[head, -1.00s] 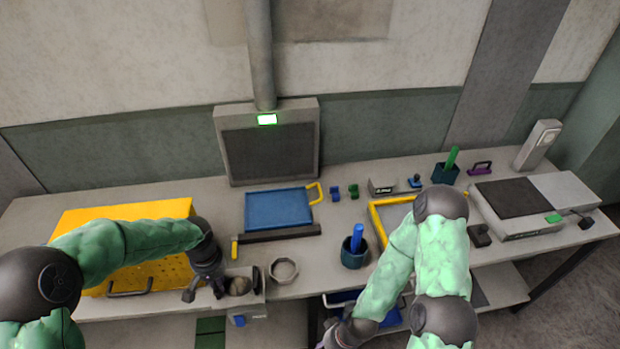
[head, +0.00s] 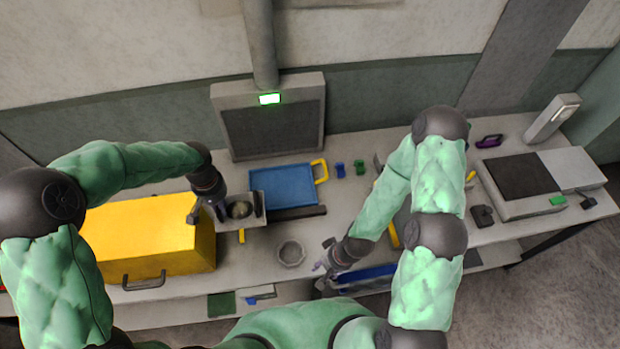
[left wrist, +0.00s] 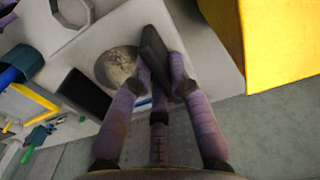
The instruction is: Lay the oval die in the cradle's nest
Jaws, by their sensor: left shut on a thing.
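My left gripper (head: 222,212) is shut on a dark grip bar (left wrist: 155,52) at one end of a pale holder (head: 250,221), likely the cradle. The holder also shows in the left wrist view (left wrist: 95,50), with a second dark bar (left wrist: 86,93) opposite. It appears raised above the table. Between the bars is a round hollow with a mottled surface (head: 239,209); I cannot tell whether this is the nest alone or the oval die in it. My right gripper (head: 327,262) is low beside the grey round bowl (head: 291,253); its fingers are too small to read.
A yellow box (head: 150,235) stands left of the holder. A blue tray (head: 285,185) with a yellow handle (head: 320,170) lies behind. Small blue (head: 340,169) and green (head: 359,167) pieces stand right of it. Bare table surrounds the bowl.

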